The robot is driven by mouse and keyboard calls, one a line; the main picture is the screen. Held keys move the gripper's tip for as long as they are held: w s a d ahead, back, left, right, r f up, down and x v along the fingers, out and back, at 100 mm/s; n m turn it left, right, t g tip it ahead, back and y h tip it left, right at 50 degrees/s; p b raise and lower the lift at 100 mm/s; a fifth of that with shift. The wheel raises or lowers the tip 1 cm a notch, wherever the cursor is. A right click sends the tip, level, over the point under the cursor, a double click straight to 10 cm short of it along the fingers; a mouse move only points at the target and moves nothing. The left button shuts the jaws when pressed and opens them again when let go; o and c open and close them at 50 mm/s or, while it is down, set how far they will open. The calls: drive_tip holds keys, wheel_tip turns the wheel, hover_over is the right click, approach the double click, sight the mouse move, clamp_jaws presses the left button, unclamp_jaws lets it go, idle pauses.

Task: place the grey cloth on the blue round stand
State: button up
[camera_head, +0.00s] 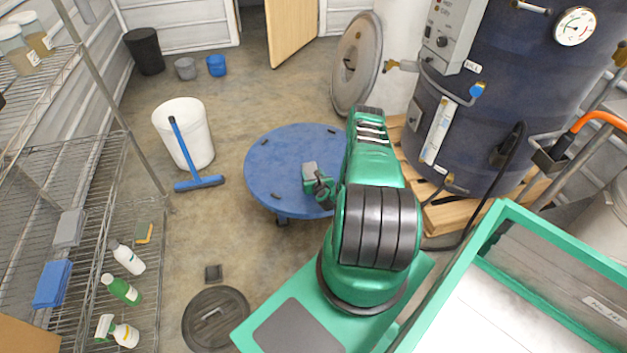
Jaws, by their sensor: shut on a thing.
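The blue round stand (285,165) is a low disc on the floor near the middle of the head view, with a few dark slots near its rim. My arm reaches over its right side. My gripper (321,187) is above the right part of the disc, seen from above and partly hidden by its own links. It is shut on a small, pale grey piece, which I take to be the grey cloth (310,169). Whether that piece touches the disc cannot be told. The jaw tips are hidden.
A wire shelf (85,140) at left holds a flat grey item (70,228), a blue one (52,284) and bottles. A white bucket (190,135) and a blue squeegee (190,160) are left of the stand. A dark blue tank (465,110) stands at right on a pallet.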

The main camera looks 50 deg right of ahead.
drive_tip(key=shift+d+f, duration=0.45)
drive_tip(key=shift+d, duration=0.25)
drive_tip(key=shift+f, duration=2)
drive_tip(key=shift+f, duration=0.1)
drive_tip(key=o, duration=1)
drive_tip(key=shift+o, duration=0.2)
